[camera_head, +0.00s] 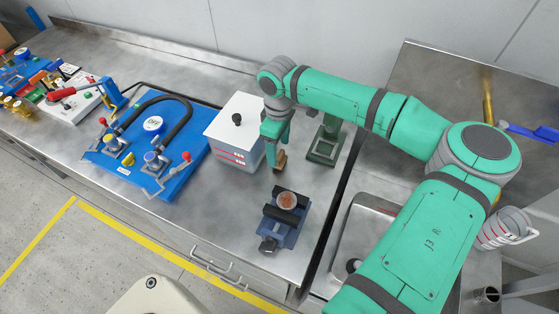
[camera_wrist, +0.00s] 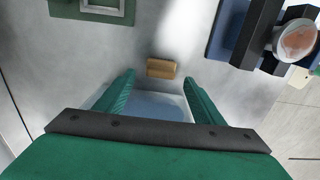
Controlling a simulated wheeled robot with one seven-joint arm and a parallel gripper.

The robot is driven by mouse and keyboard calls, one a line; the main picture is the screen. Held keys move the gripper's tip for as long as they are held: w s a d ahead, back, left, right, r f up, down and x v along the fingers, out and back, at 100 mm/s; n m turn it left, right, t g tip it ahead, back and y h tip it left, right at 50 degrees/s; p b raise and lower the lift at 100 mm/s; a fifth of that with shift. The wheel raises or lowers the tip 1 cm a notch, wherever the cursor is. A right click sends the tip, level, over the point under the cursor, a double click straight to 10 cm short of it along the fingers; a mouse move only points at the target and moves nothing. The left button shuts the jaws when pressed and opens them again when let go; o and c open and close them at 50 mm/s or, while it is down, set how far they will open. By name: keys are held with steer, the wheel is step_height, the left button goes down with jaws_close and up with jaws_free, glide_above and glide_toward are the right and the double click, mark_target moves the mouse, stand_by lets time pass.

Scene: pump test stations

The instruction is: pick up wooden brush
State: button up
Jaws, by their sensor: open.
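The wooden brush shows as a small tan block (camera_head: 281,161) on the steel worktop, right at the tip of my gripper in the head view. In the wrist view the brush (camera_wrist: 161,68) lies flat just beyond the fingertips, roughly centred across the opening. My gripper (camera_head: 271,163) points down with its fingers apart and nothing between them; the wrist view shows both green fingers (camera_wrist: 160,79) spread wider than the brush. I cannot tell exactly how high the fingertips are above the worktop. Any bristles are hidden.
A white box (camera_head: 235,130) with a black knob stands just left of my gripper. A green frame (camera_head: 323,147) stands to the right. A blue vise (camera_head: 284,226) holding a round brownish piece sits in front. A blue pump board (camera_head: 140,160) is farther left. A sink (camera_head: 366,228) lies right.

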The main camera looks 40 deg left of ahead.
mark_target(280, 154)
steer(key=f, duration=0.5)
steer(key=shift+d, duration=0.2)
steer(key=c, duration=1.2)
steer(key=shift+r, duration=0.1)
